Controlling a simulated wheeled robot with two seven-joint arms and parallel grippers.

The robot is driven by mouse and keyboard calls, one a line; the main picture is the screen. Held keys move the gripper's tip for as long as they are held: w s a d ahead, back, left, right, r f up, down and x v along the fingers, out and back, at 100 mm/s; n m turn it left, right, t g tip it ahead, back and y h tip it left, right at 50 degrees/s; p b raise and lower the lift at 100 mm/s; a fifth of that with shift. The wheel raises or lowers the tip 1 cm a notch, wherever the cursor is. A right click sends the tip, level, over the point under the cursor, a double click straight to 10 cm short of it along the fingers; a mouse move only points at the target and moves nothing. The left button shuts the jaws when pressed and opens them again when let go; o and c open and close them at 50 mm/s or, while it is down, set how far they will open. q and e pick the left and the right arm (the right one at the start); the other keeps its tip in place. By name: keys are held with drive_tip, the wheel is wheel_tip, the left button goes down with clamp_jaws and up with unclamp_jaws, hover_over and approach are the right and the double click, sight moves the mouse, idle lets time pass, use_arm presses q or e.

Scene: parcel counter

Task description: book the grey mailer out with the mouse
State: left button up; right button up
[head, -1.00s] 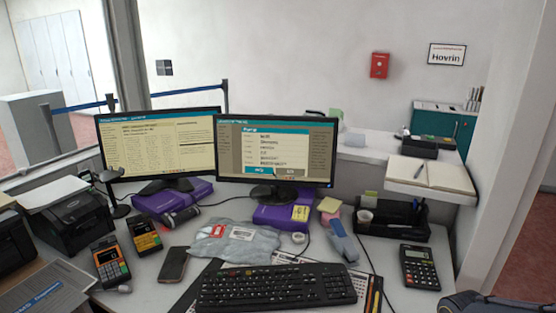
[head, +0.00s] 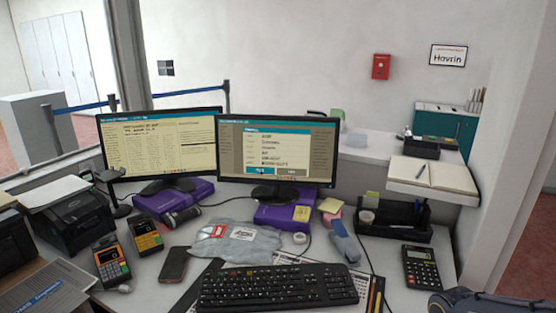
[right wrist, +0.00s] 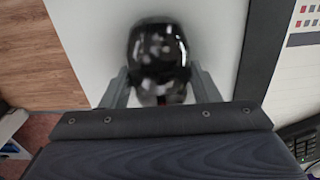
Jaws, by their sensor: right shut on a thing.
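The grey mailer (head: 262,246) lies flat on the desk behind the keyboard, with a red mark and a white label on top. The right monitor (head: 330,150) shows a dialog with several text lines and two buttons; the left button (head: 260,171) is bright blue, the right one grey. The pointer is too small to make out. In the right wrist view, my right gripper (right wrist: 160,88) is shut on a glossy black mouse (right wrist: 158,50), on a pale surface. The mouse is hidden in the head view. My left gripper is out of view.
The keyboard (head: 280,287) fills the front middle. A phone (head: 174,264), two card terminals (head: 111,261) and a calculator (head: 421,267) stand around it. A scanner (head: 344,243) lies right of the mailer. The left monitor (head: 160,150) shows a list.

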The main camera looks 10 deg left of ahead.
drive_tip(key=o, duration=1.1)
drive_tip(key=shift+r, duration=0.1)
wheel_tip(320, 180, up, 8)
drive_tip(key=shift+f+p, duration=0.15)
drive_tip(key=shift+p, duration=0.5)
drive_tip(key=s+a+r+n+t+y+p, duration=0.1)
drive_tip(key=s+a+r+t+y+p, duration=0.1)
drive_tip(key=s+r+t+p, duration=0.3)
drive_tip(key=s+r+y+p, duration=0.1)
drive_tip(key=s+r+p, duration=0.3)
drive_tip(key=s+r, duration=0.7)
drive_tip(key=shift+s+t+y, duration=0.3)
drive_tip(key=shift+s+y, duration=0.1)
drive_tip(key=shift+s, duration=0.6)
